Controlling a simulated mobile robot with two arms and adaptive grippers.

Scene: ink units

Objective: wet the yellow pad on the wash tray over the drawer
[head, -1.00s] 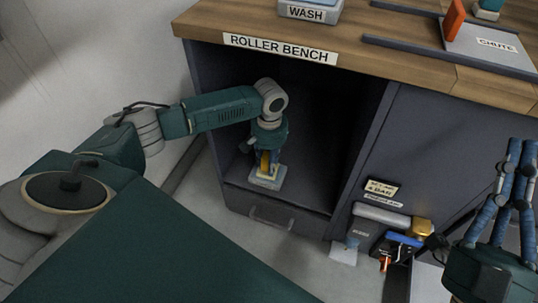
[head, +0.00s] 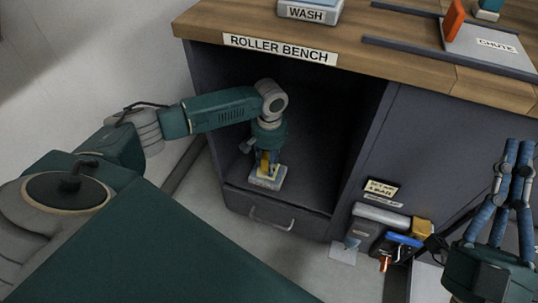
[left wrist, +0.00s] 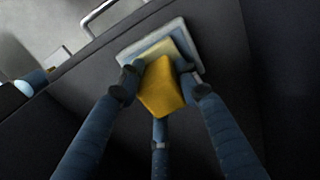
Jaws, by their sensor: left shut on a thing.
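My left gripper (head: 265,160) points down inside the open bay of the bench. It is shut on the yellow pad (head: 264,167), which also shows between the fingers in the left wrist view (left wrist: 161,92). Right below the pad is a small pale tray (head: 268,182) with a bluish inside, on the bay floor above the drawer (head: 262,208). In the left wrist view the pad hides part of the tray (left wrist: 184,26); whether they touch I cannot tell. My right gripper (head: 517,150) is at the far right, empty, with its fingers apart.
On the bench top are a tray marked WASH (head: 308,13) and a CHUTE board (head: 490,45) with an orange piece (head: 453,20). Bay walls close in around the left gripper. A grey box (head: 380,217) and blue and yellow items stand low at the right front.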

